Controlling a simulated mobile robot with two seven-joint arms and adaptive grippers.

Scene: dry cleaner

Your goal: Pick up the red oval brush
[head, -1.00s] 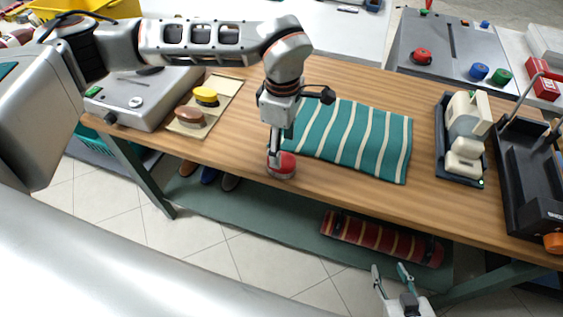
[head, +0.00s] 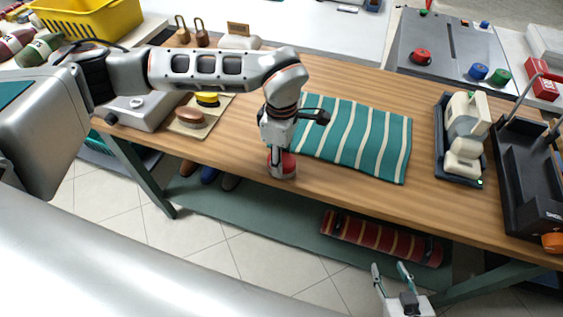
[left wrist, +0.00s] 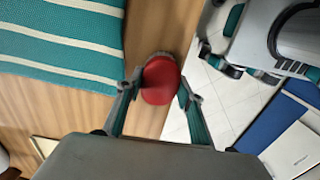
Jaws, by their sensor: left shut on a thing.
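The red oval brush (head: 289,161) stands at the front edge of the wooden table, beside the near left corner of the striped teal cloth. My left gripper (head: 279,163) comes down over it from above and covers part of it. In the left wrist view the brush's red top (left wrist: 160,80) sits between the two fingers of my left gripper (left wrist: 158,88), which are closed against its sides. My right gripper (head: 392,272) is low at the bottom of the head view, in front of the table, with its fingers apart and empty.
The striped teal cloth (head: 355,138) lies right of the brush. A brown brush (head: 189,116) and a yellow brush (head: 207,98) rest on a beige mat at the left. A cream handheld device (head: 464,135) sits in a dark tray at the right. A rolled red rug (head: 380,238) lies on the lower shelf.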

